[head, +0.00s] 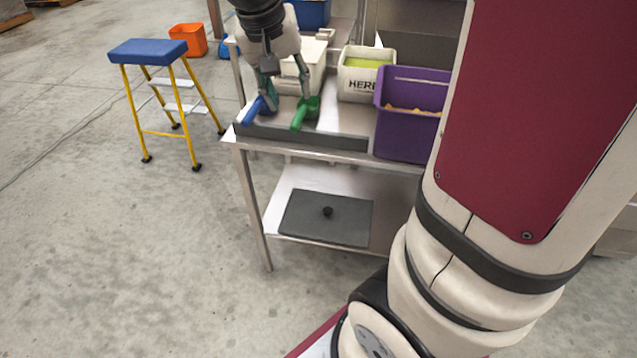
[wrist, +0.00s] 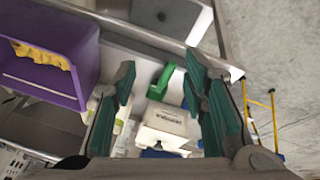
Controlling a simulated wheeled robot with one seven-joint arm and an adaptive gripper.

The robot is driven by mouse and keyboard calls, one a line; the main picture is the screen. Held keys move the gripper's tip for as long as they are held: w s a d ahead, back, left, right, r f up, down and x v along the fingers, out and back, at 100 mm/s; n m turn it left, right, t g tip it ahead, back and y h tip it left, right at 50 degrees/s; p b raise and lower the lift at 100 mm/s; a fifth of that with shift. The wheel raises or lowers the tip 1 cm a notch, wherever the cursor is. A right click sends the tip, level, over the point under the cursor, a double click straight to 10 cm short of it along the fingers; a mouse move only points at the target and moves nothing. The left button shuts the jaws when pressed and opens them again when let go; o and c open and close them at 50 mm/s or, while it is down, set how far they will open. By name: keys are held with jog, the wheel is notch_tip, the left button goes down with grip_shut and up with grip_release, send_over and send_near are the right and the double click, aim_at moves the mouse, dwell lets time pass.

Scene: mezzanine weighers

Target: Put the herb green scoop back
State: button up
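The green scoop (head: 305,113) lies on the grey strip at the table's front edge, its handle pointing towards the front. It also shows in the wrist view (wrist: 161,82), between the finger tips and beyond them. My gripper (head: 285,101) is over the table, pointing down, its fingers spread apart with nothing between them. In the head view its right finger overlaps the green scoop; I cannot tell whether they touch. A blue scoop (head: 252,111) lies to the left, beside the left finger. A white tub lettered "HER…" (head: 357,87), with green contents, stands to the back right.
A purple bin (head: 407,137) with yellow contents stands right of the scoops. Another white tub (head: 312,78) stands behind my gripper. A dark board (head: 325,225) lies on the lower shelf. A blue-topped step stool (head: 148,52) stands on open floor at left.

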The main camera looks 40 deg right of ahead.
jog(key=s+a+n+y, duration=0.2)
jog(key=s+a, duration=0.3)
jog(key=s, duration=0.6)
jog(key=s+a+n+y, duration=0.1)
jog(key=s+a+n, duration=0.3)
jog(key=s, duration=0.8)
jog(key=shift+a+f+n+t+y, duration=0.15)
jog(key=shift+a+n+t+y, duration=0.2)
jog(key=shift+a, duration=0.8)
